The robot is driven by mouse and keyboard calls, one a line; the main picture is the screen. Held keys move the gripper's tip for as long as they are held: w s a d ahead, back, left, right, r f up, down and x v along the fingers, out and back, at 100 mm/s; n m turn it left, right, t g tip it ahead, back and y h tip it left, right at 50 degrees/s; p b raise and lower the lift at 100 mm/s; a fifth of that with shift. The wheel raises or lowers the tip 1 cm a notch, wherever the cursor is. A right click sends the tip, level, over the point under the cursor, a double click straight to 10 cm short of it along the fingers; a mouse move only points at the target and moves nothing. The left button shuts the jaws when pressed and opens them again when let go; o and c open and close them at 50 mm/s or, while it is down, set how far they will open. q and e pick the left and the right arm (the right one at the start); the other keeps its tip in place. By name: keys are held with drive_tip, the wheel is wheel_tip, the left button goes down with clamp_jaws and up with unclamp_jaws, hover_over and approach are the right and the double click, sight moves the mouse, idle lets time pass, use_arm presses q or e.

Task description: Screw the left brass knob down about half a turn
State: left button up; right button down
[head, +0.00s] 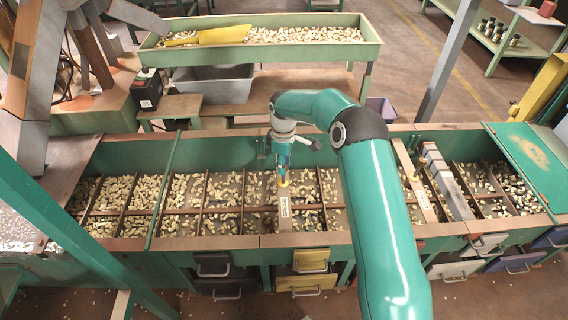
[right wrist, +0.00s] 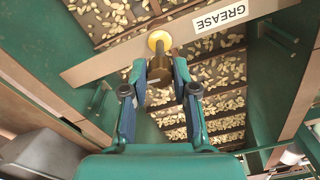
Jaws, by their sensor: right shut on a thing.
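The left brass knob (head: 283,182) stands on a pale strip (head: 298,225) that lies across the long green hopper. In the right wrist view the knob (right wrist: 158,42) shows as a round yellow-brass piece beside a GREASE label (right wrist: 220,18). My right gripper (head: 283,172) reaches down to the knob from above. Its fingers (right wrist: 160,72) are closed in on the knob, and they hide part of it. How far the knob is screwed down cannot be told. My left gripper is not in view.
The hopper's compartments hold many nuts (head: 220,190). A second labelled strip (head: 422,196) crosses it at the right, beside grey blocks (head: 447,180). A green trough (head: 365,52) with a yellow scoop (head: 222,36) stands behind. My right arm covers part of the hopper.

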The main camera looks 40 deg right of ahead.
drive_tip(key=shift+m, duration=0.3)
drive_tip(key=m+p, duration=0.1)
drive_tip(key=m, duration=0.1)
drive_tip(key=shift+m, duration=0.4)
drive_tip(key=m, duration=0.4)
drive_tip(key=shift+p, duration=0.3)
drive_tip(key=m, duration=0.5)
drive_tip(key=shift+a, duration=0.1)
drive_tip(key=shift+m, duration=2)
drive_tip(key=c, duration=0.9)
unclamp_jaws()
